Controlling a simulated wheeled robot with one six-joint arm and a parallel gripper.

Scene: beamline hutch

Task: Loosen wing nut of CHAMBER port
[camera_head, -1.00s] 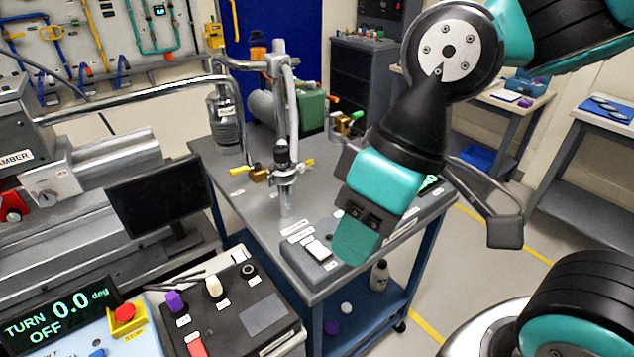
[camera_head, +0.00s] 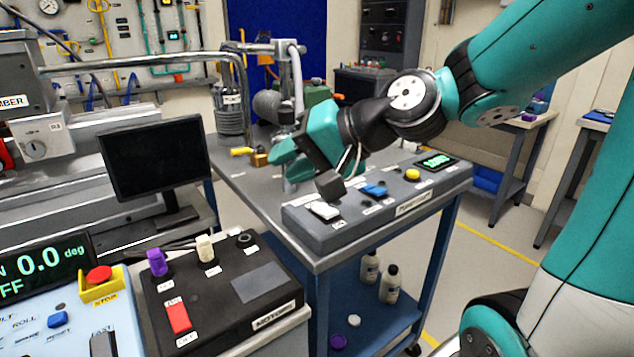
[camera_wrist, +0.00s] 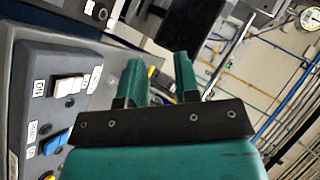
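My gripper (camera_head: 284,160) hangs over the cart top, beside the vertical pipe stand (camera_head: 297,85), and partly hides its lower end. In the wrist view my gripper (camera_wrist: 158,62) has its two teal fingers apart, with nothing held between them. A brass fitting (camera_head: 259,159) with a yellow handle (camera_head: 242,151) sits just left of the fingertips. I cannot tell whether this fitting is the wing nut. The chamber label (camera_head: 12,102) is cut by the left edge, on grey equipment. No CHAMBER port label is readable near the pipes.
A control box (camera_head: 385,212) with switches lies along the cart's front edge, below my gripper. A monitor (camera_head: 152,158) stands left of the cart. A motor box (camera_head: 222,300) and a console with a red stop button (camera_head: 99,274) are in front.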

